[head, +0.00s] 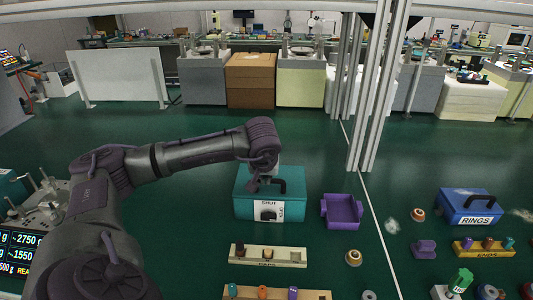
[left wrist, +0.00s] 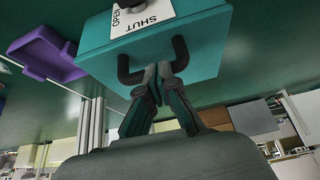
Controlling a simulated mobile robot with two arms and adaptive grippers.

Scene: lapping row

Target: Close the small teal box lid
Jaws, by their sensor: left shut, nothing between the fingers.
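The small teal box (head: 285,209) stands on the green floor, centre, with a SHUT/OPEN label (head: 268,210) and dark knob on its front. Its top looks flat, and I see no clear gap under the lid. A dark handle (head: 280,186) stands on the top. My left gripper (head: 256,185) is over the box's top, fingertips hard to make out there. In the left wrist view the teal box (left wrist: 205,62) appears upside down. My left gripper (left wrist: 163,72) is shut and empty at the handle (left wrist: 125,68), overlapping its middle; contact is unclear. My right gripper is not in view.
A purple open tray (head: 342,211) is just right of the teal box. A blue RINGS box (head: 468,206) stands farther right. A wooden rack (head: 268,255) with small parts lies in front. Metal posts (head: 377,90) rise behind right. Floor behind the box is clear.

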